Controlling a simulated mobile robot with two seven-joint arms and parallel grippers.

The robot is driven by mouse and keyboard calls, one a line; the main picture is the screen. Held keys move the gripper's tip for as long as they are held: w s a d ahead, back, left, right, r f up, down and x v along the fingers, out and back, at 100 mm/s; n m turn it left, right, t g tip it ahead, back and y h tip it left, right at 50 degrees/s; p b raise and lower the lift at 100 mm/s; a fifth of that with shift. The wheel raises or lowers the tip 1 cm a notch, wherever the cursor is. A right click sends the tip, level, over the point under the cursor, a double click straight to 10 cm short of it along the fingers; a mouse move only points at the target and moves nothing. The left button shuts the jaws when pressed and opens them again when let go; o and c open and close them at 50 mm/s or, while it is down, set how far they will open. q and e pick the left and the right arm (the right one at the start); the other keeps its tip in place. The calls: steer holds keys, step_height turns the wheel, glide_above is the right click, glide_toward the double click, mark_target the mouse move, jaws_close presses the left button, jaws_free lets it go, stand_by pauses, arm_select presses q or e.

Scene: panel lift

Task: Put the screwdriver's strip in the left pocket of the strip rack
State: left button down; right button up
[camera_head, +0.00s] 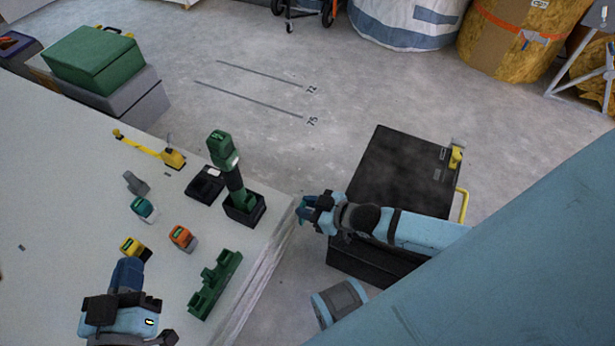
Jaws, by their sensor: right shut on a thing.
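A green notched block (215,284), apparently the strip rack, lies near the table's front right edge. Which of its pockets hold anything is too small to tell. A green and black power screwdriver (224,150) stands upright in a black holder (244,209) at the table's right edge. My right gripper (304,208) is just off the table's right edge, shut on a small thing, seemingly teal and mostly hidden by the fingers. My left gripper (128,270) is over the table at the lower left, close to a yellow and black piece (133,247); its fingers are unclear.
An orange piece (182,238), a teal piece (144,208) and a grey piece (136,183) lie on the table (60,200). A black tray (205,185) and a yellow tool (150,150) lie behind. A black case (400,170) stands right of the table.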

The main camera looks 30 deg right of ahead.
steer(key=shift+r+p, duration=0.35)
steer(key=shift+p, duration=0.2)
steer(key=s+d+p, duration=0.3)
steer(key=s, duration=0.2)
steer(key=shift+s+d, duration=0.2)
steer(key=shift+d, duration=0.1)
stand_by(0.5)
